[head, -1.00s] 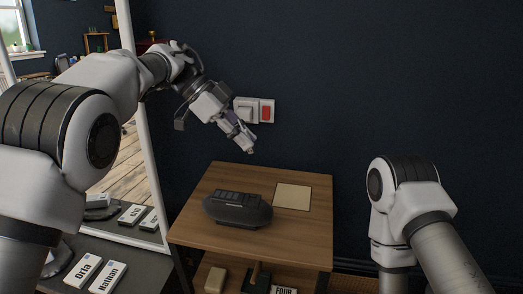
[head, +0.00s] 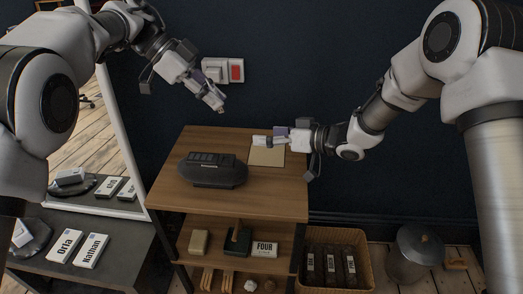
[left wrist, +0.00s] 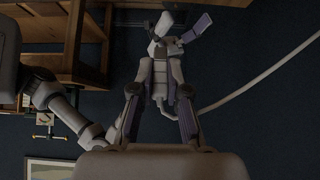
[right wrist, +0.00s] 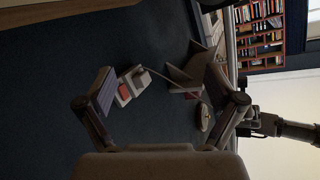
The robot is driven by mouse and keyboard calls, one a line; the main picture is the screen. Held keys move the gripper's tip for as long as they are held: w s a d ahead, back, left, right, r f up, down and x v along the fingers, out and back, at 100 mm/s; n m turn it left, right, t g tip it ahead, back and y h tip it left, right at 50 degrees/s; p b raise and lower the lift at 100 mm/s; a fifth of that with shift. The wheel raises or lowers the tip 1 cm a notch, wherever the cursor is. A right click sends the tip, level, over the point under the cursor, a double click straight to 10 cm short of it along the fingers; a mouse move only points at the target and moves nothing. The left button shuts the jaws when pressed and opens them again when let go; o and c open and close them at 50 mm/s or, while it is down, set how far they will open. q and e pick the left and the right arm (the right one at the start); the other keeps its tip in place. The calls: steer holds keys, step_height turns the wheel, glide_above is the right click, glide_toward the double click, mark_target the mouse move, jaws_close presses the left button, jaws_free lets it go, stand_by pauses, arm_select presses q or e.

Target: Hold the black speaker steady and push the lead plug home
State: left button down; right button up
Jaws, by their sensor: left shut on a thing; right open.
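The black speaker (head: 213,170) sits upright on the wooden stand's top (head: 185,146). My left gripper (head: 218,102) is above and behind it, apart from it, below the wall plate. In the left wrist view its fingers are shut on a pale piece (left wrist: 160,75), which looks like the lead plug; a pale lead (left wrist: 255,85) curves away to the right. The plug is too small to make out in the head view. My right gripper (head: 262,140) is open and empty above the tan mat (head: 267,156), right of the speaker and not touching it. The speaker's socket cannot be seen.
A wall plate (head: 222,70) with a red part is behind the stand. The lower shelf holds a tan block (head: 199,242) and a FOUR label (head: 264,249). A basket (head: 361,250) and a metal bin (head: 415,252) stand right. A side table (head: 130,245) is left.

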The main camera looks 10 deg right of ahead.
mark_target(223, 161)
steer(key=s+a+n+g+y, duration=0.25)
steer(key=s+n+g, duration=0.2)
steer(key=n, duration=0.35)
steer(key=shift+g+h, duration=0.45)
steer(key=shift+h, duration=0.1)
steer(key=x, duration=1.2)
steer(key=shift+a+f, duration=0.25)
steer(key=shift+f, duration=0.15)
steer(key=shift+s, duration=0.1)
jaws_close()
jaws_free()
